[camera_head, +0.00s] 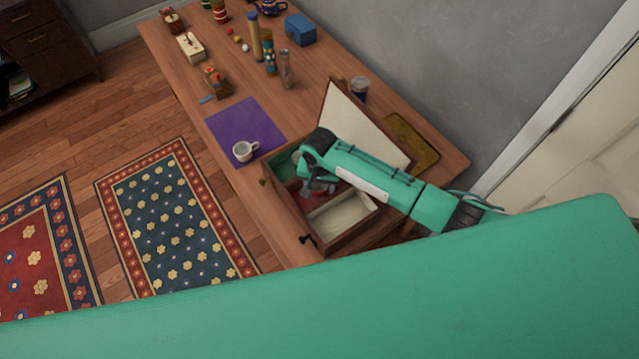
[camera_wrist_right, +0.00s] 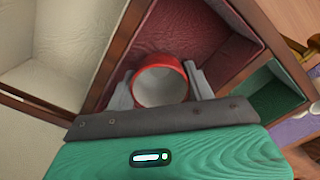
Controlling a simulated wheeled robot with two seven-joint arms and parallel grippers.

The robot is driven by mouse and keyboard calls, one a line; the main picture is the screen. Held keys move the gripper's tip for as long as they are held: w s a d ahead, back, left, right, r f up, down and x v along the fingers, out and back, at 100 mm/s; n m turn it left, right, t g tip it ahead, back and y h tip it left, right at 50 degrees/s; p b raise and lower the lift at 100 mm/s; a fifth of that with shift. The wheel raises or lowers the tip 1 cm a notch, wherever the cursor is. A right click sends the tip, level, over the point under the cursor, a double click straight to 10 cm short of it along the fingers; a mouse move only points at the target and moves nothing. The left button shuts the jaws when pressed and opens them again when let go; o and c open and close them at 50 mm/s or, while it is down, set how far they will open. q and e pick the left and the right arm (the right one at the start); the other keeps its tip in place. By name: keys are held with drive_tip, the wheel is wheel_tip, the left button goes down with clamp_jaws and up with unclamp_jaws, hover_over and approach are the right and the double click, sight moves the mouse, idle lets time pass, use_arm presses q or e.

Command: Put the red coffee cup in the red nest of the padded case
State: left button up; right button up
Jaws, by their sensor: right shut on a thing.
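The red coffee cup (camera_wrist_right: 160,82), white inside, is between the fingers of my right gripper (camera_wrist_right: 160,90) in the right wrist view. The gripper is shut on it. Cup and fingers are over or in the red nest (camera_wrist_right: 180,28) of the padded case; whether the cup touches the floor of the nest I cannot tell. In the head view the open case (camera_head: 345,232) stands on the table, and my right gripper (camera_head: 318,186) reaches down into it, mostly hiding the cup. A cream nest (camera_wrist_right: 62,45) and a green nest (camera_wrist_right: 272,102) lie either side of the red one. My left gripper is not in view.
The case's lid (camera_head: 352,130) stands raised behind my right arm. A white cup (camera_head: 243,150) sits on a purple mat (camera_head: 238,118) to the left. A jar (camera_head: 359,90) and an ochre tray (camera_head: 412,143) are near the lid. Several small items stand at the table's far end.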

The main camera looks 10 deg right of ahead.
sight(319, 190)
drive_tip(key=shift+f, duration=0.25)
drive_tip(key=o, duration=0.7)
drive_tip(key=shift+r, duration=0.1)
wheel_tip(319, 190, up, 12)
drive_tip(key=b, duration=0.1)
drive_tip(key=shift+r+b, duration=0.2)
drive_tip(key=shift+b, duration=0.1)
